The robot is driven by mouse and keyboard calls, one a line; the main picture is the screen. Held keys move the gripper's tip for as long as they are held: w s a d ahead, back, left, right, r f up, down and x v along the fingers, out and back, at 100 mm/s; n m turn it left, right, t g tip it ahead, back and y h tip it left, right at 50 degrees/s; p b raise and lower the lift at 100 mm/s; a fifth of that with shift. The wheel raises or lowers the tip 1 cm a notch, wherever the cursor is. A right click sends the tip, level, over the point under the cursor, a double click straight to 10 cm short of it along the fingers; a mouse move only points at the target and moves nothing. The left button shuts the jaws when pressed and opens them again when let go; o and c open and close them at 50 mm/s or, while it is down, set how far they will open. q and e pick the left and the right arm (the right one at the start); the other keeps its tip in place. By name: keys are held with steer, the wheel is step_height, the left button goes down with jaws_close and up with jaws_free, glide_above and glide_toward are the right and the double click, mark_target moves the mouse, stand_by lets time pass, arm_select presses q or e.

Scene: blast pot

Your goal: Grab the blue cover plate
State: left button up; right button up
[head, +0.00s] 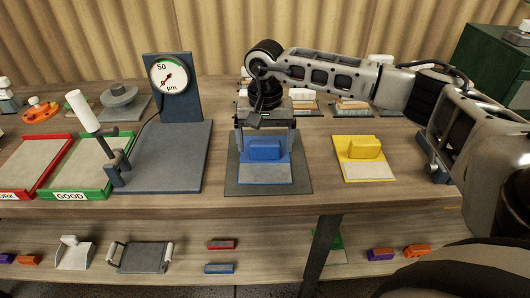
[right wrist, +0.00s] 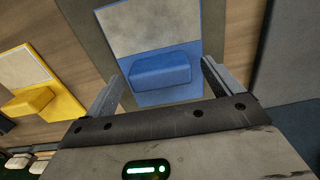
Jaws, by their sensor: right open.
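The blue cover plate (head: 266,170) lies on a dark grey mat (head: 233,182) in the middle of the table, with a raised blue block as its handle and a pale grey panel at its front. It also shows in the right wrist view (right wrist: 160,72). My right gripper (head: 264,130) is above the plate's rear part, pointing down. Its two fingers are apart, and in the right wrist view (right wrist: 160,85) the blue handle appears between them, with no contact that I can make out. My left gripper is not in view.
A yellow plate (head: 363,150) with a similar handle lies to the right. A dial gauge stand (head: 175,90) is to the left, beside green (head: 82,196) and red (head: 40,180) trays. A lower shelf holds small coloured blocks and a handled grey plate (head: 142,257).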

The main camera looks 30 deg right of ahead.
steer(key=shift+f, duration=0.65)
steer(key=c, duration=1.9)
steer(key=shift+w+r, duration=0.2)
steer(key=shift+r, duration=0.05)
jaws_close()
